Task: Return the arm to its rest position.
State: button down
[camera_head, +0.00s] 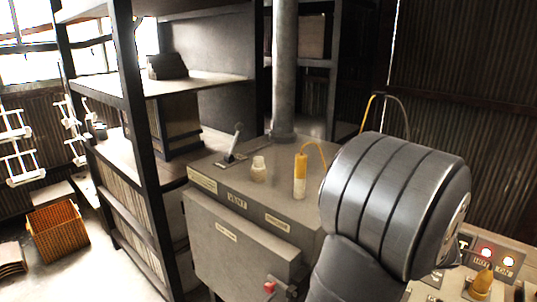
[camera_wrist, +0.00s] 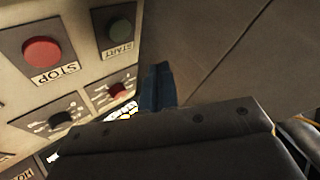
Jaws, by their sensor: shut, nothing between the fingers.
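My gripper (camera_wrist: 157,86) shows in the wrist view as narrow blue-grey fingers past the dark gripper body. The fingers are shut with nothing between them. They point toward a grey panel, and I cannot tell how far off it is. In the head view my grey arm fills the lower right, and the gripper is hidden from sight there.
A red STOP button (camera_wrist: 42,53), a green START button (camera_wrist: 119,28) and two knobs lie left of the fingers. A grey VENT cabinet (camera_head: 240,250) with a lever (camera_head: 234,140) and yellow-white cylinder (camera_head: 300,176) stands beside my arm. An orange crate (camera_head: 57,232) is at far left.

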notch_tip(320, 180, up, 4)
jog(key=shift+f, duration=0.1)
jog(key=shift+f, duration=0.1)
